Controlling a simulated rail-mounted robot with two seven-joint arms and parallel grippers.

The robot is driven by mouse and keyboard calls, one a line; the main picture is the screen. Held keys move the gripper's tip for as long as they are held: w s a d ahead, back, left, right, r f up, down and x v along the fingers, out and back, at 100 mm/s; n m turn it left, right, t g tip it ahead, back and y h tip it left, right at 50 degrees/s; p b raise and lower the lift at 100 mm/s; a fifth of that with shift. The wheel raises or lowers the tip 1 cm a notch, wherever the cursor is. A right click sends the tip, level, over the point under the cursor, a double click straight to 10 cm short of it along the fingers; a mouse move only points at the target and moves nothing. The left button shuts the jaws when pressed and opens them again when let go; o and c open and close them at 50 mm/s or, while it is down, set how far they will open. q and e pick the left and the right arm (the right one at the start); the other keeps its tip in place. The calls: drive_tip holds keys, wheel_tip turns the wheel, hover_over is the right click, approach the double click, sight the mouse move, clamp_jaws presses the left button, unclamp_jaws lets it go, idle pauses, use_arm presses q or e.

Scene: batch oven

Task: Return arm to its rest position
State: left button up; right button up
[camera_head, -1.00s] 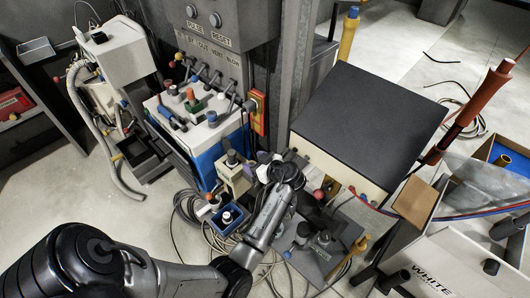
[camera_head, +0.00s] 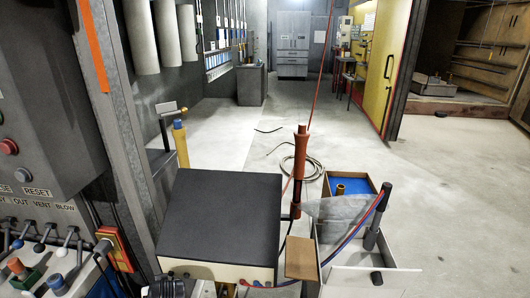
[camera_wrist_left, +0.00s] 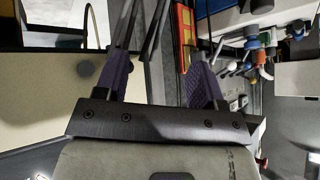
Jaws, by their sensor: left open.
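My left gripper (camera_wrist_left: 160,75) shows in the left wrist view, with its two purple-grey fingers spread apart. I see nothing held between them. A cream panel (camera_wrist_left: 50,95) lies left of the fingers and a grey strip (camera_wrist_left: 158,60) shows between them. In the head view, a dark part of what looks like my arm (camera_head: 166,288) shows at the bottom edge, in front of the black-topped box (camera_head: 225,210). The rest of the left arm is out of that view. My right gripper is in neither view.
A lever panel (camera_head: 45,262) and a grey control box (camera_head: 35,110) stand at left beside a metal post (camera_head: 125,150). A white bin (camera_head: 350,280) and a red-brown pole (camera_head: 299,165) stand right of the black-topped box. Open floor (camera_head: 450,190) lies to the right.

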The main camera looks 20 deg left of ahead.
use_arm(q)
drive_tip(key=s+d+r+m+t+h+p, duration=0.2)
drive_tip(key=s+d+r+m+h+p, duration=0.15)
drive_tip(key=d, duration=0.35)
drive_tip(key=s+d+r+m+t+h+p, duration=0.25)
drive_tip(key=s+d+r+m, duration=0.2)
drive_tip(key=d, duration=0.35)
drive_tip(key=s+d+f+m+g+h+p, duration=0.1)
drive_tip(key=s+d+f+g+p, duration=0.3)
drive_tip(key=s, duration=0.7)
drive_tip(key=s+a+r+m+g+p, duration=0.1)
drive_tip(key=s+p, duration=0.5)
drive_tip(key=s, duration=0.4)
wheel_tip(320, 180, up, 37)
drive_tip(key=p, duration=3.7)
drive_tip(key=shift+d+r, duration=0.15)
drive_tip(key=shift+d, duration=0.1)
